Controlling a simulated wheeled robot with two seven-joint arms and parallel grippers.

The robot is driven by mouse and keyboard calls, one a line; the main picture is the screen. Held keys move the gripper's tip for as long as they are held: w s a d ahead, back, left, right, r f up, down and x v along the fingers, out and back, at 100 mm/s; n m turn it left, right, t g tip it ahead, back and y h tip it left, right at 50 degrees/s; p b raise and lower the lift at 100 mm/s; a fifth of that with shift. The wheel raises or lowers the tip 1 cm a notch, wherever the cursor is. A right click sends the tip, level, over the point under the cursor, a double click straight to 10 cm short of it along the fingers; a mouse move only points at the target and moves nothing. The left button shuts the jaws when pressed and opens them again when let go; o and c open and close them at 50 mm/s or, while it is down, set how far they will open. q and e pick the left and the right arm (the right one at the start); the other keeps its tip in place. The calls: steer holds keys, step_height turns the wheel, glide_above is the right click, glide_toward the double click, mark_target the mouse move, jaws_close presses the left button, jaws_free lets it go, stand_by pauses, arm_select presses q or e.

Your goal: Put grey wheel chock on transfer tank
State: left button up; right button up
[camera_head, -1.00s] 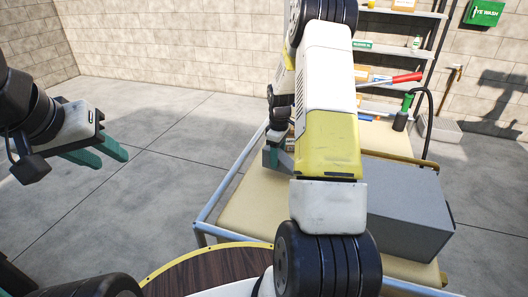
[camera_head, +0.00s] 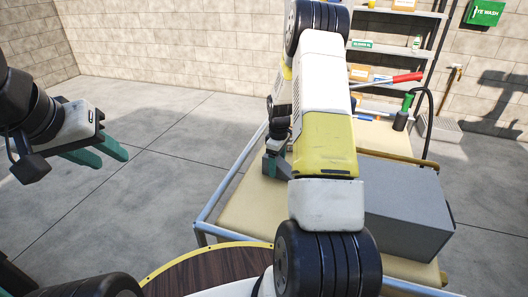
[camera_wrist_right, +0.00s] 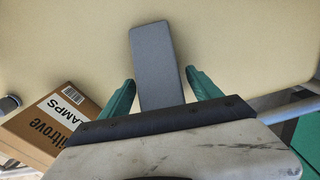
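The grey wheel chock (camera_wrist_right: 155,60) shows in the right wrist view as a flat grey block lying against a pale yellow surface. My right gripper (camera_wrist_right: 160,82) has its green fingers on either side of it, with a narrow gap visible at the fingertips; its lower end is hidden by the gripper body. In the head view my right gripper (camera_head: 272,162) is low over the cart's yellow top, partly behind my arm. A large grey box (camera_head: 408,205), seemingly the transfer tank, stands at the right, partly hidden by my arm. My left gripper (camera_head: 104,154) is open, empty and clear of the cart.
The yellow-topped cart (camera_head: 245,205) has a metal rail (camera_head: 222,185) on its left. A red-handled lever (camera_head: 405,78), black hose and green-topped bottle (camera_head: 405,108) are behind the grey box. A cardboard box (camera_wrist_right: 52,122) is lower left in the wrist view. Shelves stand behind.

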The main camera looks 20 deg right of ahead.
steer(key=shift+r, duration=0.1)
step_height(320, 180, up, 12)
step_height(320, 180, up, 10)
steer(key=m+t, duration=0.2)
glide_above(278, 159)
steer(key=s+a, duration=0.4)
steer(key=s+a+r+m+t+y, duration=0.1)
steer(key=s+a+r, duration=0.4)
steer(key=s, duration=0.7)
steer(key=s+a+r+m+t+y, duration=0.1)
steer(key=s+a+r+m+t, duration=0.2)
steer(key=s, duration=0.8)
steer(key=a+r+m, duration=0.2)
steer(key=a+r, duration=0.1)
steer(key=r, duration=0.1)
steer(key=shift+s+m, duration=0.35)
steer(key=shift+m, duration=0.05)
steer(key=shift+a, duration=0.1)
